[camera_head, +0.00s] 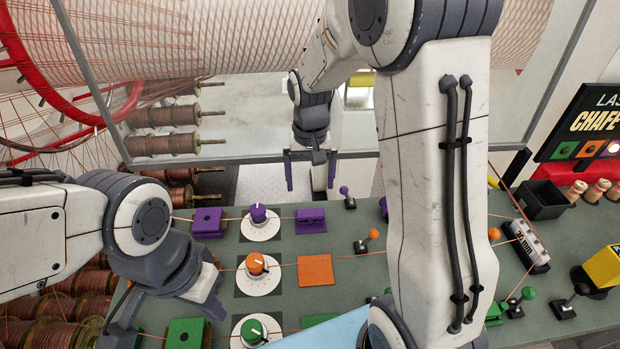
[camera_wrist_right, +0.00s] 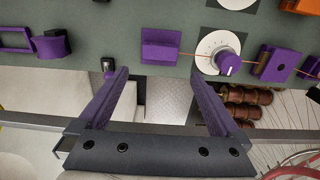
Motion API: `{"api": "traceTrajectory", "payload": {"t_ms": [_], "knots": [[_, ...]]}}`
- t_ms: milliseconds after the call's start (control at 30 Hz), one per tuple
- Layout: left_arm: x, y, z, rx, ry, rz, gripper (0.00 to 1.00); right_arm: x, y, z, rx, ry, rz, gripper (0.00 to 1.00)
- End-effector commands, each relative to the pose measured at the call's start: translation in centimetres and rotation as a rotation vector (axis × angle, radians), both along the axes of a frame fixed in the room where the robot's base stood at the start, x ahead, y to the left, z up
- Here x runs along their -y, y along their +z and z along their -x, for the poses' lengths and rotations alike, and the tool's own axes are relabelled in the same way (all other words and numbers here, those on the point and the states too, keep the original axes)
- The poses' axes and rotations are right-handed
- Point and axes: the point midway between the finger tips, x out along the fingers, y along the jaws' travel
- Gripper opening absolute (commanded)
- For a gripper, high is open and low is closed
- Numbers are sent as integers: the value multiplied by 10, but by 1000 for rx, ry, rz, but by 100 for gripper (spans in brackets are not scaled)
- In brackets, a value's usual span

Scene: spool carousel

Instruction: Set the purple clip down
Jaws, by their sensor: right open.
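The purple clip (camera_head: 311,220) appears to be the purple block on the grey-green board, right of the purple-knobbed dial (camera_head: 259,219). The clip also shows in the right wrist view (camera_wrist_right: 160,50), with a thin thread running from it toward the dial. My right gripper (camera_head: 311,172) is open and empty behind the board's far edge, apart from the clip. In the right wrist view its fingers (camera_wrist_right: 160,80) stand wide, with the clip beyond their tips. My left gripper (camera_head: 170,312) looks open, fingers apart above the board near a green block (camera_head: 187,332). Its lower part is partly cut off.
A purple block with a hole (camera_head: 207,222) sits left of the dial. An orange dial (camera_head: 257,270) and orange square (camera_head: 315,270) form the row in front. A small purple-topped lever (camera_head: 347,196) stands right of the clip. A metal frame rail crosses behind the board.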

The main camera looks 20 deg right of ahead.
Motion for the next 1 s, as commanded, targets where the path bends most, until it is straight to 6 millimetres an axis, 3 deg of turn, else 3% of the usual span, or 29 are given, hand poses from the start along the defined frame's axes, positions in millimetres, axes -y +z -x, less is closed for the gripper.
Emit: {"api": "traceTrajectory", "payload": {"t_ms": [167, 267, 400, 500, 600, 700, 800, 1000], "knots": [[0, -3, 0, 0, 0, 0, 0, -8, 16, 5, 3, 26, -2, 100], [0, -3, 0, 0, 0, 0, 0, -42, 30, 28, 12, 140, -11, 100], [0, -2, 0, 0, 0, 0, 0, -103, 48, 99, 26, 421, -35, 100], [0, -2, 0, 0, 0, 0, 0, -129, 53, 155, 34, 620, -53, 100], [0, -3, 0, 0, 0, 0, 0, -139, 53, 200, 39, 779, -69, 100], [0, -2, 0, 0, 0, 0, 0, -142, 50, 227, 40, 877, -79, 100], [0, -2, 0, 0, 0, 0, 0, -142, 49, 237, 40, 916, -83, 100], [0, -2, 0, 0, 0, 0, 0, -142, 49, 238, 39, 917, -83, 100]]}}
